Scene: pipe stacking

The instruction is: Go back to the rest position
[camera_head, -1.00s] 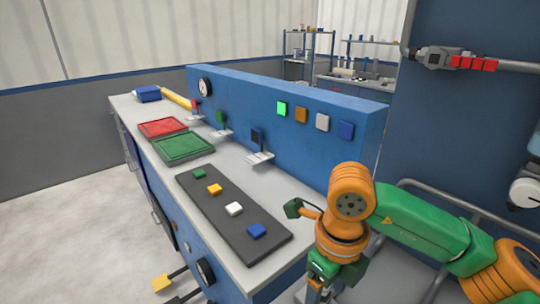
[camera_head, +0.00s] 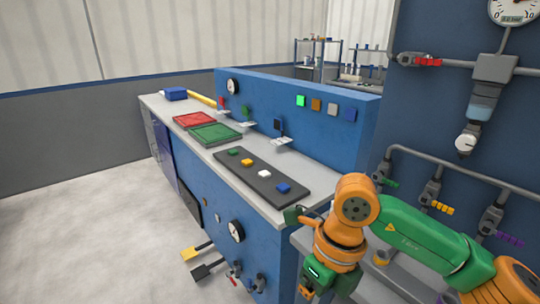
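My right arm comes in from the right, orange and green, and bends down in front of the bench's near right end. The lower end of that arm, with my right gripper (camera_head: 306,291), is at the bottom of the picture. Its fingers are small and partly hidden, so I cannot tell whether it is open or shut. I see nothing clearly held in it. My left gripper and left arm are not in view.
The bench (camera_head: 223,178) carries a red tray (camera_head: 194,121), a green tray (camera_head: 215,134) and a dark board (camera_head: 264,185) with several coloured blocks. Pipes with coloured valves (camera_head: 432,192) run along the blue wall at right. Floor at left is clear.

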